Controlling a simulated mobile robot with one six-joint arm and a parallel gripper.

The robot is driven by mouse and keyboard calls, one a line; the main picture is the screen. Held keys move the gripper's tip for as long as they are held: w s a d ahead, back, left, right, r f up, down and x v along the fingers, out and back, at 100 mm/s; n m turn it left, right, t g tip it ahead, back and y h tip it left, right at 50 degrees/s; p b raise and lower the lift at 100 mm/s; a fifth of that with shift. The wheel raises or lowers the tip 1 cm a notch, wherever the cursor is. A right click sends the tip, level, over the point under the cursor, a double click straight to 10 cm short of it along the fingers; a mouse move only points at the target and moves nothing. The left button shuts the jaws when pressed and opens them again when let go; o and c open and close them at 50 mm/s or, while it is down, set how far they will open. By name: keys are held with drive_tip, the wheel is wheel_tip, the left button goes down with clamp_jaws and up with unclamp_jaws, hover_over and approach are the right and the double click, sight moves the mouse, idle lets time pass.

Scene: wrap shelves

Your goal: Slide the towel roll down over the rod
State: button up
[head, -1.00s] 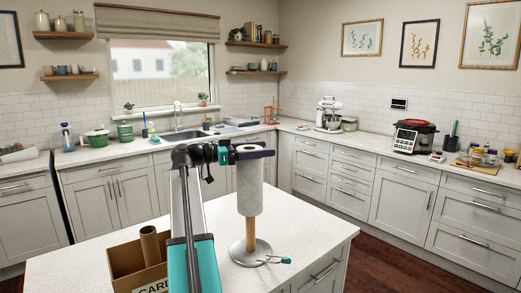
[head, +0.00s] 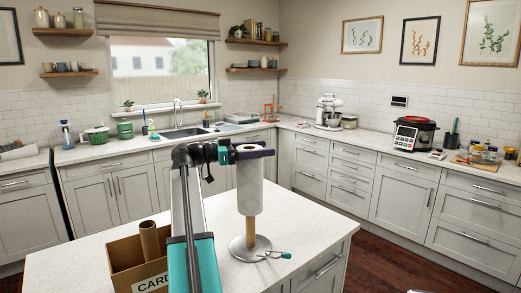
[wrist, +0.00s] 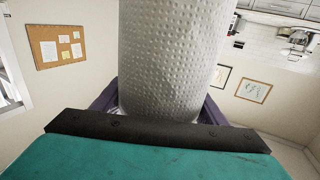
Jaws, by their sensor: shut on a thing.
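The white towel roll (head: 250,192) stands upright over the counter, in line with the wooden rod (head: 250,228). Bare rod shows between the roll's lower end and the round metal base (head: 237,249). The rod's upper part is hidden by the roll, so how far it reaches inside cannot be seen. My gripper (head: 254,153) is shut on the roll near its top, with purple fingers on either side. In the wrist view the roll (wrist: 172,60) fills the middle between the fingers.
A cardboard box (head: 125,262) with a brown tube (head: 149,240) in it stands left of my arm. A small teal-handled tool (head: 276,254) lies beside the base. The island counter (head: 312,222) is clear to the right. Other counters line the walls.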

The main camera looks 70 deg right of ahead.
drive_tip(key=shift+f+b, duration=1.1)
drive_tip(key=shift+f, duration=0.4)
idle(0.4)
drive_tip(key=o, duration=1.5)
drive_tip(key=shift+o, duration=0.2)
drive_tip(key=shift+w+a, duration=0.1)
drive_tip(key=b+v, duration=0.2)
drive_tip(key=v, duration=1.1)
drive_tip(key=shift+w+a+b, duration=0.15)
drive_tip(key=shift+w+b, duration=0.1)
drive_tip(key=shift+b, duration=0.05)
drive_tip(key=shift+s, duration=0.15)
